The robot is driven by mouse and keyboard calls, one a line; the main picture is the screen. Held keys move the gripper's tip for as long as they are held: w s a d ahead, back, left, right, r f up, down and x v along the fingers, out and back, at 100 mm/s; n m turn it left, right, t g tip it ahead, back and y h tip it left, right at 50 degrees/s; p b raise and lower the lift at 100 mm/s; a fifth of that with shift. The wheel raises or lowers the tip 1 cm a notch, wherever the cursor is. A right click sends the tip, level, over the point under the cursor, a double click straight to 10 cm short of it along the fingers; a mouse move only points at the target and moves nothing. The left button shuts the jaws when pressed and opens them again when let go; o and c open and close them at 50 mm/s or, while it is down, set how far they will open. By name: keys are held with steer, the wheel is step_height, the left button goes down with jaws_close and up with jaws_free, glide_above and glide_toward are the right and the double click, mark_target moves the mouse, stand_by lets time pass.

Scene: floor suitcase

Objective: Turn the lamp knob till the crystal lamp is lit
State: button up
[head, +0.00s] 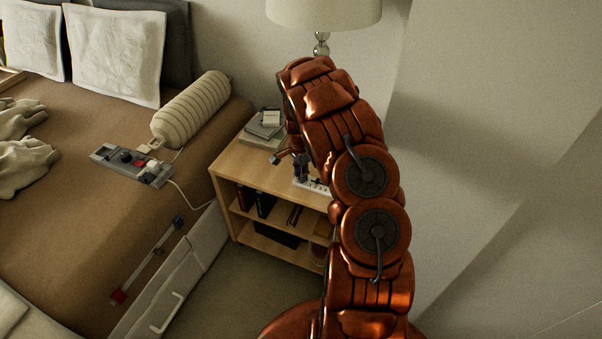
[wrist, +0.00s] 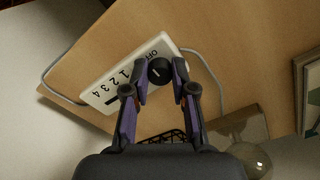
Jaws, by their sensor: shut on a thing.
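A white control panel (wrist: 128,73) marked OFF and 1 to 4 lies on the wooden nightstand (head: 243,165). It shows partly in the head view (head: 318,186), beside my arm. Its round black lamp knob (wrist: 159,71) bears a short light mark. My gripper (wrist: 161,78) is shut on the knob, one finger at each side. In the head view the gripper is mostly hidden by my arm. The crystal lamp has a cream shade (head: 323,12) and clear glass balls (head: 321,45); the shade looks dull, with no visible glow. A glass ball of its base shows in the wrist view (wrist: 246,157).
Small books (head: 265,126) lie on the nightstand's back left. A bed with pillows (head: 117,50) and a bolster (head: 192,108) stands at left. A grey device (head: 133,165) sits on the bed edge.

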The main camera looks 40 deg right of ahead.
jaws_close()
steer(key=n+b, duration=0.2)
steer(key=n, duration=0.1)
steer(key=shift+w+n, duration=0.1)
steer(key=shift+n, duration=0.2)
steer(key=n+b, duration=0.2)
steer(key=n, duration=0.3)
steer(key=n+b, duration=0.1)
steer(key=n, duration=0.4)
steer(key=shift+d+n+b, duration=0.15)
steer(key=shift+n+b, duration=0.25)
steer(key=shift+n, duration=1.7)
steer(key=shift+r, duration=0.1)
steer(key=o, duration=0.9)
jaws_free()
